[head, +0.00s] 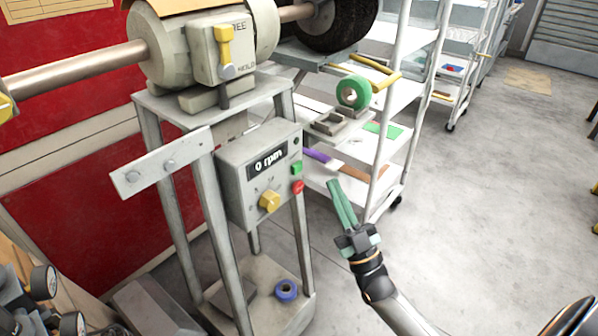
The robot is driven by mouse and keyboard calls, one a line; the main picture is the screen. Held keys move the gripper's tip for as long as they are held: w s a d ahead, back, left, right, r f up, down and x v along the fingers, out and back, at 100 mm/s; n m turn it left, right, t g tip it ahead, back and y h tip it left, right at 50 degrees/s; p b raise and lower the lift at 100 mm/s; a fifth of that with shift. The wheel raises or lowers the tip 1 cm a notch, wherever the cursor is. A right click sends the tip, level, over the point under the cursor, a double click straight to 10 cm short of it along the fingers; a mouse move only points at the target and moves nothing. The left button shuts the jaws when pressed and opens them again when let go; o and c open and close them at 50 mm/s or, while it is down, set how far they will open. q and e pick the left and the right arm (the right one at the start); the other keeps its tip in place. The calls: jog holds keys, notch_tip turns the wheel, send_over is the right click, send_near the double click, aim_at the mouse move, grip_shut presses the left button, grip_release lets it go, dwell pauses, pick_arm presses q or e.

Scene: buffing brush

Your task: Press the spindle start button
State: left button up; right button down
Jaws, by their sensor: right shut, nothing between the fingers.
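The grey control box (255,175) is on the front of the machine stand and its display (267,160) reads 0 rpm. A yellow knob (269,201) is on the front face below the display. My right gripper (333,184) is shut and empty, with its green fingers pointing up and left. In the picture it is a short way right of the red button and apart from the box. My left gripper is not in view.
The buffing machine (190,45) with a dark wheel (337,22) stands on top. A white shelf cart (372,150) with a green tape roll (352,92) stands behind my right gripper. A flat bar (162,163) juts out left of the box.

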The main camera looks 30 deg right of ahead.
aim_at(297, 168)
jog(key=w, duration=0.1)
jog(key=w+a+b, duration=0.1)
jog(key=w, duration=0.1)
jog(key=w+a, duration=0.1)
jog(key=w, duration=0.1)
jog(key=shift+a+b, duration=0.1)
jog(key=shift+b, duration=0.3)
dwell(0.7)
jog(key=shift+w, duration=0.1)
dwell(0.9)
jog(key=shift+w, duration=0.1)
jog(key=shift+w+a, duration=0.15)
jog(key=shift+w, duration=0.1)
